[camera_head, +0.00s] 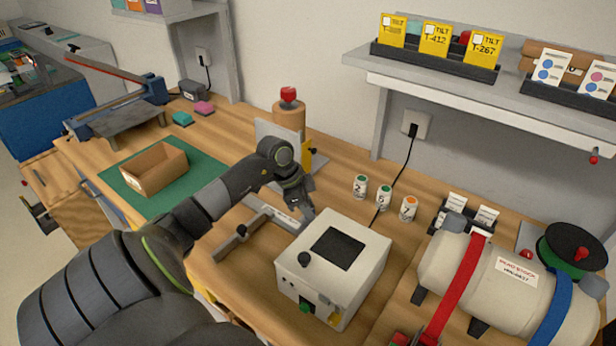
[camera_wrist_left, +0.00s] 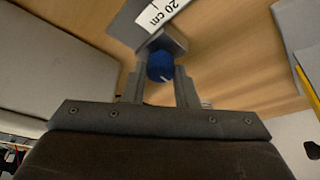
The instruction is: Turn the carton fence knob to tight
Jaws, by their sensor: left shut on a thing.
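In the left wrist view a blue knob (camera_wrist_left: 160,66) with a pale pointer mark sits on a grey block, next to a strip marked "20 cm" (camera_wrist_left: 160,14). My left gripper (camera_head: 304,210) reaches down at the rail's right end, and its fingers (camera_wrist_left: 160,80) are shut on the blue knob. In the head view the gripper hides the knob. Any tight or loose marking is not readable. My right gripper is not in view.
A white box (camera_head: 352,290) with a dark square top stands close right of the gripper. Several small cans (camera_head: 384,196) stand behind it. A strapped pale roll (camera_head: 500,268) lies at the right. An open carton (camera_head: 152,172) sits on a green mat (camera_head: 197,190) at left.

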